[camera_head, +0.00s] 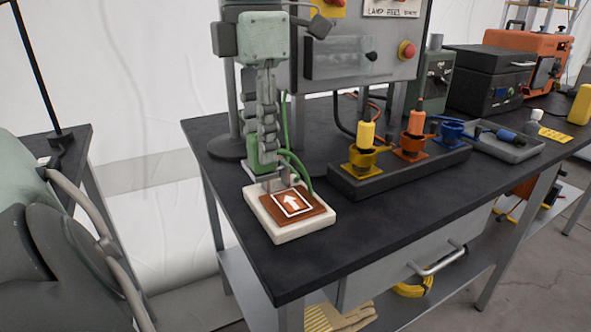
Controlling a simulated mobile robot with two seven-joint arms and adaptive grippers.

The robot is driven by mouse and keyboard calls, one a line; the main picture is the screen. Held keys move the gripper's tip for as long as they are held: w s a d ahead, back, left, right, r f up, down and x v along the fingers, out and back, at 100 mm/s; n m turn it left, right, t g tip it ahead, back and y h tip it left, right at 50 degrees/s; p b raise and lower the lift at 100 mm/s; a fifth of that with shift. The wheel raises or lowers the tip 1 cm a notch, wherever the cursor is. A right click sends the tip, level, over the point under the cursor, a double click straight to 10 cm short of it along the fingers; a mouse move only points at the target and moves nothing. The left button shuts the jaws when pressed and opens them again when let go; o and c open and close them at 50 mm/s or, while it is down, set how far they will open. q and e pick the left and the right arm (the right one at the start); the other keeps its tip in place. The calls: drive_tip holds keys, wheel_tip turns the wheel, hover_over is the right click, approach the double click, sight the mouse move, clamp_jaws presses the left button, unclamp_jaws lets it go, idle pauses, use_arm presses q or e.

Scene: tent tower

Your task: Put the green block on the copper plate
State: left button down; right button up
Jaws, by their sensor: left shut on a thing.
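The copper plate (286,223) is a brown square with a white arrow, set in a white base on the near left of the dark bench. My left gripper (268,143) comes down above the rear of the plate and is shut on the green block (253,160). Its fingers partly hide the block. A green cable curls from the block to the right of the plate. Metal parts under the block reach the plate's rear area; I cannot tell whether they touch it. My right gripper is not in view.
A dark tray (400,174) right of the plate holds yellow (367,133), orange (416,123) and blue pieces. A grey panel (360,58) stands behind. A grey tray (510,148) lies farther right. The bench front is clear.

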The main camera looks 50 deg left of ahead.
use_arm(q)
drive_tip(key=w+f, duration=0.1)
drive_tip(key=f, duration=0.1)
drive_tip(key=w+d+f, duration=0.1)
drive_tip(key=w+f, duration=0.3)
drive_tip(key=f, duration=0.1)
drive_tip(key=shift+d+p, duration=0.35)
drive_tip(key=shift+p, duration=0.05)
drive_tip(key=shift+f, duration=0.15)
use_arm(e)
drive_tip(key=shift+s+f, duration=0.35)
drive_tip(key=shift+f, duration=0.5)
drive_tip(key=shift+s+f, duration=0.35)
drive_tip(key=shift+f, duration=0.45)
use_arm(q)
drive_tip(key=shift+f, duration=0.1)
drive_tip(key=c, duration=1.3)
unclamp_jaws()
drive_tip(key=shift+c, duration=0.2)
drive_tip(key=shift+o, duration=0.8)
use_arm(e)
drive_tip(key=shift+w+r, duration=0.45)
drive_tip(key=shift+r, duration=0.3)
